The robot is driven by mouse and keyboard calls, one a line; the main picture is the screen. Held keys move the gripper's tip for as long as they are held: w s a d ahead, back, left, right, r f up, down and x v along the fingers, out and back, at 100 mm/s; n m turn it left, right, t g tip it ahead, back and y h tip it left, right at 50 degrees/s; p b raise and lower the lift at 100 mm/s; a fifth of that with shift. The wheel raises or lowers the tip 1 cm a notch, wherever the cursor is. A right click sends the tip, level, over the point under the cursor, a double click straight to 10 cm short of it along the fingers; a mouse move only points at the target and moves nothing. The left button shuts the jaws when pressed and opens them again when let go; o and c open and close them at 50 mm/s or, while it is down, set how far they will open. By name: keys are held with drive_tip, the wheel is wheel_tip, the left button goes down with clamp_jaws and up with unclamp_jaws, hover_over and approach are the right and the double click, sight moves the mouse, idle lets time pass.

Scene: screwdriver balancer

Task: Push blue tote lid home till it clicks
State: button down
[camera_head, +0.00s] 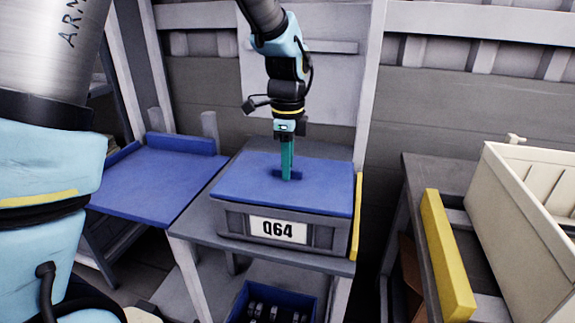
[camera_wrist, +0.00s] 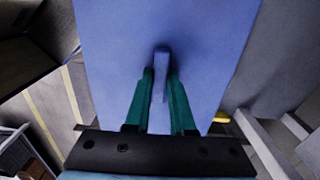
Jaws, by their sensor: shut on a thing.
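The blue lid (camera_head: 245,185) lies on top of the grey tote (camera_head: 236,222), which has a white label reading Q64. I cannot tell whether the lid is fully seated. My gripper (camera_head: 287,176) points straight down at the middle of the lid, its green fingers shut on the lid's raised handle. In the wrist view, the blue lid (camera_wrist: 200,30) fills the middle, and the fingers (camera_wrist: 160,85) sit on either side of the narrow blue handle (camera_wrist: 161,62). The handle is mostly hidden by the fingers in the head view.
The tote stands on a grey table (camera_head: 195,230) with a yellow strip (camera_head: 357,215) at its right. A blue panel (camera_head: 155,182) lies at the left. A blue bin (camera_head: 262,305) sits below. At the right are a cream crate (camera_head: 530,215) and a yellow bar (camera_head: 447,255).

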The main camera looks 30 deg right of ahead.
drive_tip(key=shift+f, duration=0.15)
idle(0.6)
drive_tip(key=c, duration=0.7)
unclamp_jaws()
wheel_tip(320, 180, up, 11)
drive_tip(key=shift+f+b, duration=0.1)
drive_tip(key=shift+b, duration=0.55)
